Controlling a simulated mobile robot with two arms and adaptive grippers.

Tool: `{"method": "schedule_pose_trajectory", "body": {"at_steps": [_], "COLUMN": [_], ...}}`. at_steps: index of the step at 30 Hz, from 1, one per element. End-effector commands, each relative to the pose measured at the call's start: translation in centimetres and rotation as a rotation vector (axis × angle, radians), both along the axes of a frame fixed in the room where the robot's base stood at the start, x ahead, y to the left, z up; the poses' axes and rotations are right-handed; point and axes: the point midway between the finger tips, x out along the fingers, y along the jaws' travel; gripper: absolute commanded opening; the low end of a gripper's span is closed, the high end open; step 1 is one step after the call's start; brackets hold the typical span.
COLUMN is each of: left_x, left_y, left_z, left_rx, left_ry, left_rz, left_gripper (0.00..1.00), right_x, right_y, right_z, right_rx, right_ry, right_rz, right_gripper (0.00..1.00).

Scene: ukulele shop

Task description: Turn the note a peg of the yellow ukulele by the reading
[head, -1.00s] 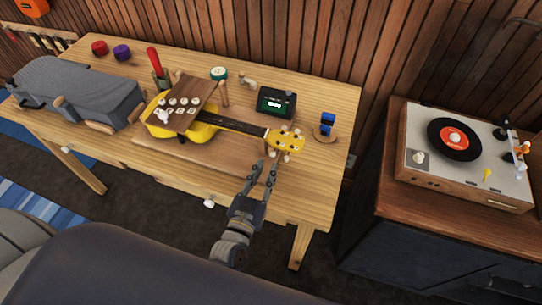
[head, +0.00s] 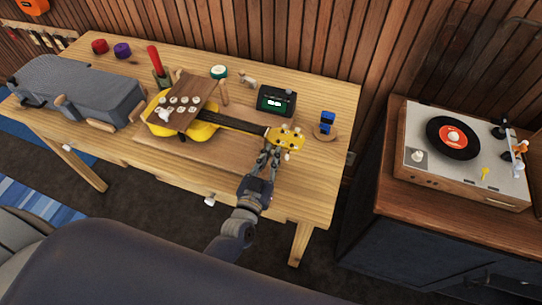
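The yellow ukulele (head: 206,132) lies on its back on the wooden bench, its neck pointing right. Its yellow headstock (head: 287,138) has pale pegs along its edges. My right gripper is not in view.
A wooden board with several white knobs (head: 183,104) lies over the ukulele body. A grey case (head: 80,88) is at left. A blue item on a round stand (head: 326,124) is right of the headstock. A record player (head: 466,155) stands on a separate cabinet.

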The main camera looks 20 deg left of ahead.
Motion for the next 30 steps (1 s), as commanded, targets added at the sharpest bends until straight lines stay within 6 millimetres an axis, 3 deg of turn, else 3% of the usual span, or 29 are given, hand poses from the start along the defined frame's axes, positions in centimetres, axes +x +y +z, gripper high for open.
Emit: {"method": "schedule_pose_trajectory", "body": {"at_steps": [8,30], "left_x": [-0.02,-0.02], "left_y": [-0.01,0.03], "left_z": [0.00,-0.02], "left_rx": [-0.062,-0.488], "left_ry": [0.003,0.020], "left_rz": [0.000,-0.001], "left_gripper": [0.00,0.00], "right_x": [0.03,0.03], "right_y": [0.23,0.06], "right_z": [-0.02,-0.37], "right_rx": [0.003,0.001], "right_ry": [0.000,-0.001], "right_rz": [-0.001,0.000], "right_gripper": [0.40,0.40]}}
